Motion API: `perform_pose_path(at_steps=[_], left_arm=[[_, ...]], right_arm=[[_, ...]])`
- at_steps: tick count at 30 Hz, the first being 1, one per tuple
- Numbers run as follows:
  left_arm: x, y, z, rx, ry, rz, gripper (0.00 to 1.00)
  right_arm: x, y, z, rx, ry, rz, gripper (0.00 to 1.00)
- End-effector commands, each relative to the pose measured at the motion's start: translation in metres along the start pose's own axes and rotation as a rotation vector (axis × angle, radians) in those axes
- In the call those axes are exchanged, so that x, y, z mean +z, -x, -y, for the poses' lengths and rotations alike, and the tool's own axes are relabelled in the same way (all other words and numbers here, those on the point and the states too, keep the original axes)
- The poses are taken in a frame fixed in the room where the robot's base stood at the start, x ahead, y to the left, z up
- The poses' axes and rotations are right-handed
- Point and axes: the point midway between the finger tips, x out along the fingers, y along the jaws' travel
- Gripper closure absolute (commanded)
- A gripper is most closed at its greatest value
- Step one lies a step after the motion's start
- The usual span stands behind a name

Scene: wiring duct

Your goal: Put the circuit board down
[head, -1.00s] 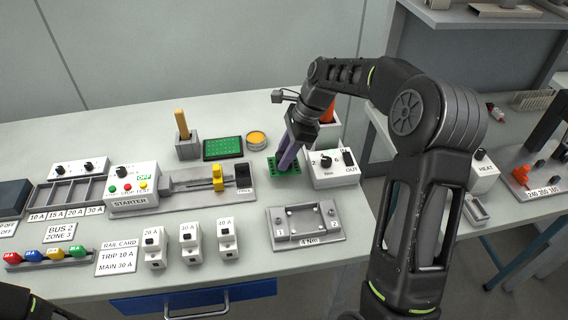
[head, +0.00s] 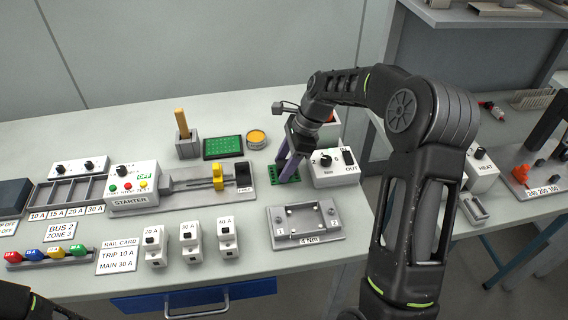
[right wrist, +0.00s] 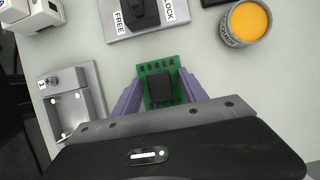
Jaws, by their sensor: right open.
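The green circuit board (head: 278,182) with a dark block on it lies on the table between the starter panel and the white OUT box. It also shows in the right wrist view (right wrist: 157,69). My right gripper (head: 287,172) points down over it with its purple fingers open. In the right wrist view the fingers stand on either side of the board, and the board appears flat on the table. Whether either finger still touches an edge is hard to tell. My left gripper is not in view; only a dark part of my left arm shows at the lower left.
The white OUT box (head: 335,175) stands just right of the board. The starter panel (head: 190,194) with its yellow lever is to the left. A grey fixture plate (head: 305,238) lies in front. An orange-filled tin (head: 257,139) and a green-topped dark tray (head: 222,147) are behind.

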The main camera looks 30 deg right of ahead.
Motion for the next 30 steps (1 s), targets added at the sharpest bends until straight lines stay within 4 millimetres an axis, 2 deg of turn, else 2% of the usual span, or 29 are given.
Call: perform_pose_path(at_steps=[5, 11, 24, 30], left_arm=[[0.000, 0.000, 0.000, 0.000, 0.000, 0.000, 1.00], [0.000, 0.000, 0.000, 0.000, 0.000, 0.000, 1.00], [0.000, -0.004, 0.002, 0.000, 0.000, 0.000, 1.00], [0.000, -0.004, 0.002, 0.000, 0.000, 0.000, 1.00]], right_arm=[[0.000, 0.001, 0.000, 0.000, 0.000, 0.000, 0.49], [0.001, 0.015, 0.001, -0.003, 0.000, 0.000, 0.49], [0.001, 0.100, 0.001, -0.004, 0.001, 0.000, 0.49], [0.001, 0.121, 0.000, -0.001, 0.000, 0.000, 0.49]])
